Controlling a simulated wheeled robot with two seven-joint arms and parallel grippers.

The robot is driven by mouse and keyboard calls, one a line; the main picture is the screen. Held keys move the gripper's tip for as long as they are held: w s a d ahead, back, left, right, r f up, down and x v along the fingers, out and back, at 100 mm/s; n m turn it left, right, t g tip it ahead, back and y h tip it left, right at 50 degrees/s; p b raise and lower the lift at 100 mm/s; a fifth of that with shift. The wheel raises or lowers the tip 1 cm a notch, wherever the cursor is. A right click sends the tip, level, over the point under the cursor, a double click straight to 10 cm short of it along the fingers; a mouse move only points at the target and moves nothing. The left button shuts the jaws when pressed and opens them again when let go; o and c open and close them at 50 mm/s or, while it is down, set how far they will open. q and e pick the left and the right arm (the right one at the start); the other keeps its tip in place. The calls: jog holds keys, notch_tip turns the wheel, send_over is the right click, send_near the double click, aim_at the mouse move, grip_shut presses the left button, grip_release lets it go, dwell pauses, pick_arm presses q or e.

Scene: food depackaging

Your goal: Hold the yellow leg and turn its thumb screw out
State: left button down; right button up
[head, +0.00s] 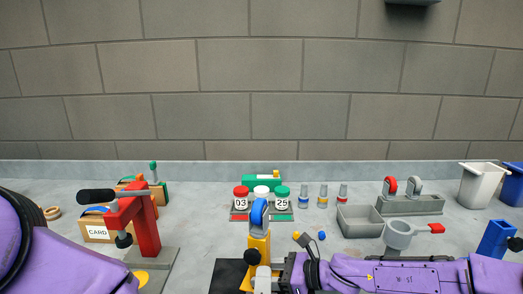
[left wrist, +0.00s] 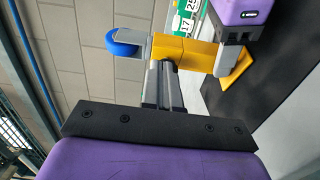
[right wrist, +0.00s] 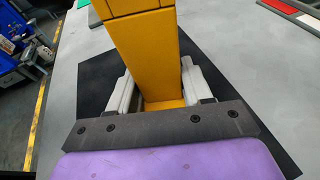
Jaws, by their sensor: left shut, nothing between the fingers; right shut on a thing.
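The yellow leg (head: 259,243) stands upright with a blue wheel (head: 258,212) at its top. In the left wrist view the leg (left wrist: 200,55) lies sideways, with its blue wheel (left wrist: 125,47) to the left. My right gripper (right wrist: 155,92) is shut around the leg's lower part, with a light finger on each side. My left gripper (head: 262,272) is shut and empty in front of the leg; its fingers (left wrist: 165,75) overlap it in the left wrist view. A small dark round knob (head: 253,257) shows on the leg's front, probably the thumb screw; its thread is not visible.
A black mat (head: 228,276) lies under the leg. A red clamp (head: 145,225) with a black handle stands at left. Numbered jars, a grey tray (head: 360,221), a grey cup (head: 398,235) and bins stand behind and to the right. My right arm crosses the lower right.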

aim_at(252, 257)
pick_arm(q)
jog(key=shift+s+a+f, duration=0.8)
jog(key=shift+s+f, duration=0.55)
jog(key=shift+s, duration=0.1)
jog(key=w+d, duration=0.2)
jog(key=w, duration=0.4)
jog(key=shift+w, duration=0.35)
jog(key=shift+w+a+r, duration=0.1)
jog(key=shift+a+r, duration=0.05)
jog(key=shift+a, duration=0.2)
jog(key=shift+d+r, duration=0.1)
jog(key=shift+r, duration=0.1)
jog(key=shift+r, duration=0.35)
jog(key=shift+r, duration=0.35)
jog(key=shift+r, duration=0.2)
